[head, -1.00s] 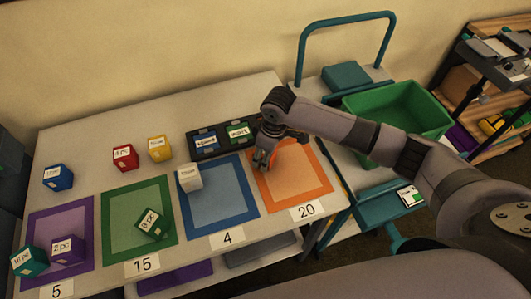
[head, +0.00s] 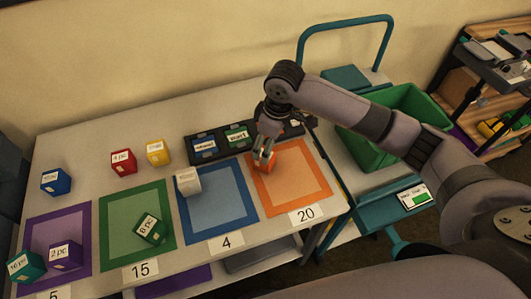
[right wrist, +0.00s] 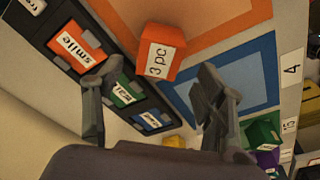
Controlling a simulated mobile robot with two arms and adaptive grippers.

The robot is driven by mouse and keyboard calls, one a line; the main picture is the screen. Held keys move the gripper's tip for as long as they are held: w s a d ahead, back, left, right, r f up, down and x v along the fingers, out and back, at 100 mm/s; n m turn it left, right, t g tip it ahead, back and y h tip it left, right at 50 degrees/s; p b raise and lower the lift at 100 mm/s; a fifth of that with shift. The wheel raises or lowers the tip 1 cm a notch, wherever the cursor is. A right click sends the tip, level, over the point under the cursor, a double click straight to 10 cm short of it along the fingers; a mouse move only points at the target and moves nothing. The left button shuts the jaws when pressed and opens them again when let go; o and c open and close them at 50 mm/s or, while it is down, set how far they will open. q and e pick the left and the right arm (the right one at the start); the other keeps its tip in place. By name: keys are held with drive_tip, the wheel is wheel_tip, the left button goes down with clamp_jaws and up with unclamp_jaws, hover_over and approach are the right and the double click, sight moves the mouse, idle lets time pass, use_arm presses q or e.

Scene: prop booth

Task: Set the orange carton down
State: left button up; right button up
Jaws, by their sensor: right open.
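The orange carton (head: 268,167), labelled "3 pc", is on the upper left part of the orange-bordered square (head: 317,180). In the right wrist view the carton (right wrist: 160,50) sits ahead of the fingertips, between their lines. My right gripper (head: 264,154) is right above the carton and partly hides it in the head view. Its two fingers are spread apart in the right wrist view (right wrist: 158,80), with nothing clamped between them. My left gripper is not in view.
A dark rack with labelled cards (head: 205,147) lies just behind the squares. A white carton (head: 187,181) stands at the blue square's (head: 243,226) upper left corner. Several coloured cartons stand further left. A green bin (head: 395,115) is on a cart at right.

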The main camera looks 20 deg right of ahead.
drive_tip(key=r, duration=0.4)
drive_tip(key=shift+s+d+r, duration=0.1)
drive_tip(key=shift+s+d, duration=0.1)
drive_tip(key=shift+s, duration=0.05)
